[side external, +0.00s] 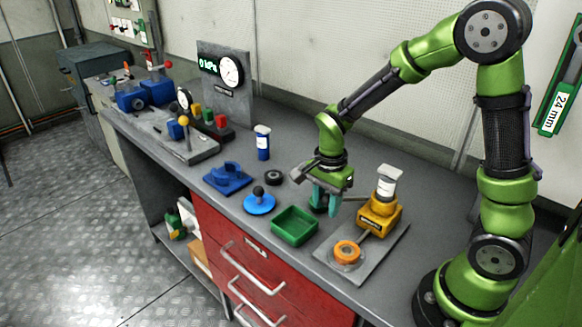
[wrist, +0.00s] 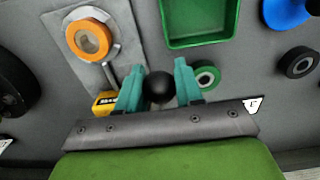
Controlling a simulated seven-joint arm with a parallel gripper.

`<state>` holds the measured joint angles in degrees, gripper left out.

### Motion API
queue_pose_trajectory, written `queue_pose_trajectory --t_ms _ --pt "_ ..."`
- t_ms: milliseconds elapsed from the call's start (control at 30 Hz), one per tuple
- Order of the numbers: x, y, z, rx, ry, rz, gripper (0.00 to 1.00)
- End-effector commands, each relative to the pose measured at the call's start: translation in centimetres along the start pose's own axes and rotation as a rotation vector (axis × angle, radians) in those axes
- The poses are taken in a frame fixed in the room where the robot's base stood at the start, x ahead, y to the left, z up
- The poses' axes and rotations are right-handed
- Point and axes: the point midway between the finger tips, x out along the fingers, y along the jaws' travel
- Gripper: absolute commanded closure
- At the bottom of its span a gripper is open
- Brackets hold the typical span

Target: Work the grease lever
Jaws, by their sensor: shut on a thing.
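The grease pump is a yellow block (side external: 379,214) with a white-capped cylinder (side external: 387,182) on a grey plate; a corner of the block shows in the wrist view (wrist: 104,102). A thin lever (side external: 352,199) reaches from the block to the left, toward my gripper. In the wrist view, the lever's black ball knob (wrist: 159,87) sits between my two teal fingers. My gripper (side external: 325,202) points down beside the pump and is shut on the knob; it also shows in the wrist view (wrist: 159,84). The fingers partly hide the knob in the side view.
An orange ring (side external: 347,251) sits on the plate in front of the pump. A green tray (side external: 294,226) stands left of it. A green-faced ring (wrist: 206,76) lies near my right finger. A blue disc (side external: 259,204), black ring (side external: 272,177) and gauge panel (side external: 226,82) are farther left.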

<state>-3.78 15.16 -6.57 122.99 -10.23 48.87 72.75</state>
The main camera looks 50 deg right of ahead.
Motion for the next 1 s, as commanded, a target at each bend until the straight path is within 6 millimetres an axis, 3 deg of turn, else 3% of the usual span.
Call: queue_pose_trajectory --t_ms 1000 --pt "-2.1 -0.1 -0.9 -0.003 0.000 -0.004 0.86"
